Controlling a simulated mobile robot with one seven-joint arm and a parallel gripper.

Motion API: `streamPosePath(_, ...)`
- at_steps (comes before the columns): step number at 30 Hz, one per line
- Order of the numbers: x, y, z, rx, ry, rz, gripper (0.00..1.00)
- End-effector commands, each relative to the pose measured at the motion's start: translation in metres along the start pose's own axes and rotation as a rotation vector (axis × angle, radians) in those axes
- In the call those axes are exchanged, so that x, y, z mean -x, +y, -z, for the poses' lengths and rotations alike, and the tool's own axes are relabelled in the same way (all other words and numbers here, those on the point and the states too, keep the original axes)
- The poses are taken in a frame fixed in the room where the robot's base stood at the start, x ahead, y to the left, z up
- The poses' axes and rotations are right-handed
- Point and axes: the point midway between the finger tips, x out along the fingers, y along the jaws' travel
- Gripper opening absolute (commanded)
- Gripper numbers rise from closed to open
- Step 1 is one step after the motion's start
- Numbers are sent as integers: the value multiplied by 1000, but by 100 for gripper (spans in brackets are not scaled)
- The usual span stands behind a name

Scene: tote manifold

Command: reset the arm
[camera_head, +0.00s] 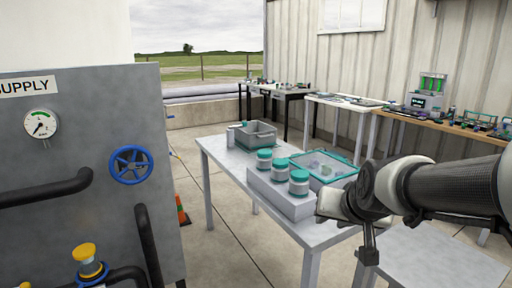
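My arm comes in from the right edge and bends down at a dark joint above the right end of the grey metal table (226,150). My gripper (369,256) appears to be the small dark end pointing down, just off the table's front right corner. Its fingers are too small and dark to tell open from shut. No held object can be made out.
Behind are a teal-rimmed tote (340,180) and a grey-green bin (262,139). A grey panel (170,110) with a blue valve wheel (130,165) fills the left. A lower grey surface (440,265) lies front right.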

Motion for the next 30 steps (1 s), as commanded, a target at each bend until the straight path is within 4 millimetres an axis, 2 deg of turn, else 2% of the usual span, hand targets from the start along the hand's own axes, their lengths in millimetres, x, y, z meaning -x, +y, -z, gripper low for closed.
streamPosePath(1, 24, -5, -15, 21, -30, 16, 31)
streamPosePath(6, 76, -12, -66, 103, -139, 19, 31)
streamPosePath(15, 139, -3, -141, 219, -271, -61, 31)
streamPosePath(18, 160, -9, -119, 219, -278, -59, 31)
streamPosePath(26, 203, -20, -78, 217, -277, -57, 31)
streamPosePath(30, 239, -28, -44, 217, -277, -56, 31)
